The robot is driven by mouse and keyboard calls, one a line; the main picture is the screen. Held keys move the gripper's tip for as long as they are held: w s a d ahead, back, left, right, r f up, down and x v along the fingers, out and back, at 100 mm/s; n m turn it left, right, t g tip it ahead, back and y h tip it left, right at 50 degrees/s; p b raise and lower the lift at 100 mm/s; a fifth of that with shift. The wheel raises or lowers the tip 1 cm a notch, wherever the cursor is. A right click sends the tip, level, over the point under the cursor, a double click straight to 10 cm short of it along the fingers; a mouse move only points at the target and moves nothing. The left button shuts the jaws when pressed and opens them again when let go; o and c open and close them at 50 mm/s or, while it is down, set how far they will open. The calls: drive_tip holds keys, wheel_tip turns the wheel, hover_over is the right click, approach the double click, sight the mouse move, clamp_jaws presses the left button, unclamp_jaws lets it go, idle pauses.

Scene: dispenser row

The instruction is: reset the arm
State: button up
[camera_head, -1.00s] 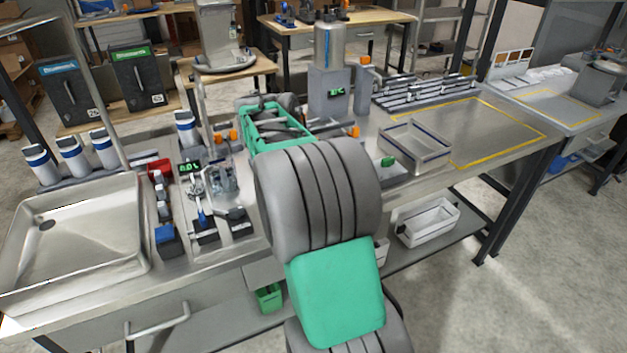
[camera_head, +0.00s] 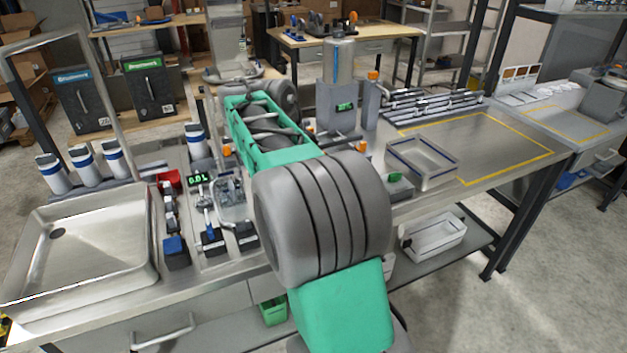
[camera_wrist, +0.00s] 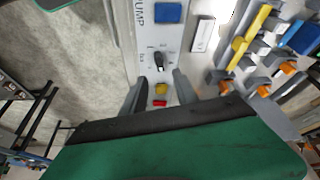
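My arm (camera_head: 320,215), grey and green, reaches over the bench from the front. Its far end hides my gripper in the head view. In the wrist view my gripper (camera_wrist: 158,88) shows two dark fingers standing apart with nothing held between them. Beyond the fingers is a grey panel marked "PUMP", with a blue square (camera_wrist: 168,13), a black knob (camera_wrist: 159,62) and small yellow and red parts (camera_wrist: 160,94). I cannot tell how far the panel is from the fingertips.
The bench holds a metal sink (camera_head: 85,250) at left, white bottles with blue bands (camera_head: 85,165), a small scale reading 0.01 (camera_head: 199,178), a grey dispenser (camera_head: 338,95) and a clear tray (camera_head: 422,160).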

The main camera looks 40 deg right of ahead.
drive_tip(key=s+a+f+n+t+y, duration=0.1)
drive_tip(key=s+a+f+n, duration=0.1)
drive_tip(key=a+n, duration=0.4)
drive_tip(key=s+a+f+n+t+y, duration=0.1)
drive_tip(key=s+a+n, duration=0.4)
drive_tip(key=a, duration=0.7)
drive_tip(key=s+a+f+n+t+y, duration=0.1)
drive_tip(key=s+a+f+n+y, duration=0.1)
drive_tip(key=s+a+f+n, duration=0.2)
drive_tip(key=a+f+n, duration=0.1)
drive_tip(key=a+n, duration=0.2)
drive_tip(key=a, duration=0.3)
drive_tip(key=shift+f, duration=0.2)
idle(1.5)
